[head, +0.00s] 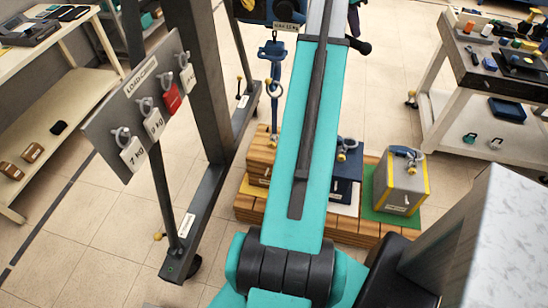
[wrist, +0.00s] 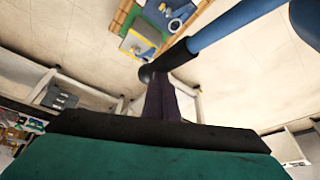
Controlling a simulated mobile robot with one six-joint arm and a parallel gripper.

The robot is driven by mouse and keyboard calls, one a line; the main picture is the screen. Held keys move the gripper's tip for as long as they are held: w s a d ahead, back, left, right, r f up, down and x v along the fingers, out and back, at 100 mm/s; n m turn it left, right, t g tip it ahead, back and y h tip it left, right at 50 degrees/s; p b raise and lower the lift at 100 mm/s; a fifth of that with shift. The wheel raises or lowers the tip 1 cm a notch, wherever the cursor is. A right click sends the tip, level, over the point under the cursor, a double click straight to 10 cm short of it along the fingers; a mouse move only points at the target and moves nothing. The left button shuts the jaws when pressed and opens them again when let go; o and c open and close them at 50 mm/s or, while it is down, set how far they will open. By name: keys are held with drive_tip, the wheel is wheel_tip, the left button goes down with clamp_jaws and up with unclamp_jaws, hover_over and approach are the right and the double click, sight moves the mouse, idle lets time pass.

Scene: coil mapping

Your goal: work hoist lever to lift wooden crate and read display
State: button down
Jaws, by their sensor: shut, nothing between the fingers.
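The wooden crate (head: 261,160) stands on the left of the slatted pallet, partly hidden by my teal arm. I cannot make out a display.
A blue crate (head: 346,178) and a grey crate with yellow edges (head: 401,182) share the pallet (head: 350,229). A board with hung weights (head: 148,100) and a dark post stand left. A tool table (head: 480,60) is right. Open floor lies between.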

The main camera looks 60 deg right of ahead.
wheel_tip(320, 180, up, 8)
drive_tip(key=p, duration=0.4)
drive_tip(key=shift+s+f, duration=0.2)
drive_tip(key=shift+d, duration=0.1)
wheel_tip(320, 180, up, 10)
drive_tip(key=w+p, duration=0.2)
drive_tip(key=p, duration=0.3)
drive_tip(key=shift+a+p, duration=0.3)
drive_tip(key=shift+a, duration=0.05)
